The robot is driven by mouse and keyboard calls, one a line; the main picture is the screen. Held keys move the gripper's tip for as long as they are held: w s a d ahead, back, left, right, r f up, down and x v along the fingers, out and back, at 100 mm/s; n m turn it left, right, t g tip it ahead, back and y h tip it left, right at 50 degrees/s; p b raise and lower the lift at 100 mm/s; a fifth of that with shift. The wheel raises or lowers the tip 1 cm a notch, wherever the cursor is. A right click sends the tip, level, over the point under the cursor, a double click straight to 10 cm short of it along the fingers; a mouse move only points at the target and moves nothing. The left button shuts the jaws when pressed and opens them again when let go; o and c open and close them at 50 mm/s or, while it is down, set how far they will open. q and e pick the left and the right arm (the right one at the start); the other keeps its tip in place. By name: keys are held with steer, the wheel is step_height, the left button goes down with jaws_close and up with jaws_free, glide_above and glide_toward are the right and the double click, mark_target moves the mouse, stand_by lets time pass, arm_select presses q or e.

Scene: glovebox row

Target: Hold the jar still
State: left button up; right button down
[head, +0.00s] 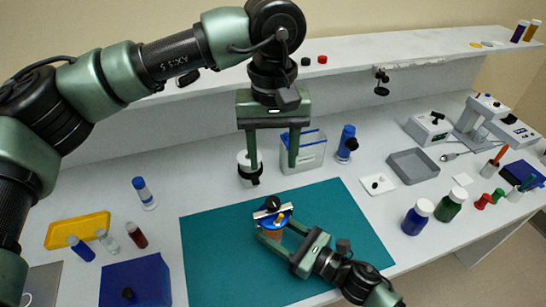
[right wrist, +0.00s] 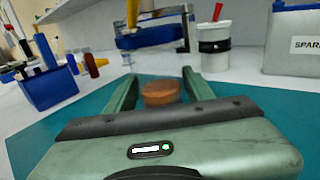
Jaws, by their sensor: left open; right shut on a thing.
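The jar is a small orange-brown vessel (head: 271,234) on the teal mat (head: 225,255). My right gripper (head: 276,229) is shut on it, one finger on each side. The jar (right wrist: 161,94) also shows between the fingers in the right wrist view. A blue piece with a silver bar and dark knob (head: 270,215) covers the jar's top in the head view. In the right wrist view this blue piece (right wrist: 150,39) appears above the jar with a gap; its support is unclear. My left gripper (head: 272,176) is open and empty, behind the jar.
A white pot with a black band (head: 248,172) and a grey box (head: 305,152) stand behind the mat. A blue bin (head: 140,282), small vials and a yellow tray (head: 77,230) are at left. Blue and green bottles (head: 417,217) stand at right. The mat's left part is clear.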

stand_by(0.4)
steer(key=shift+c, duration=2.3)
jaws_free()
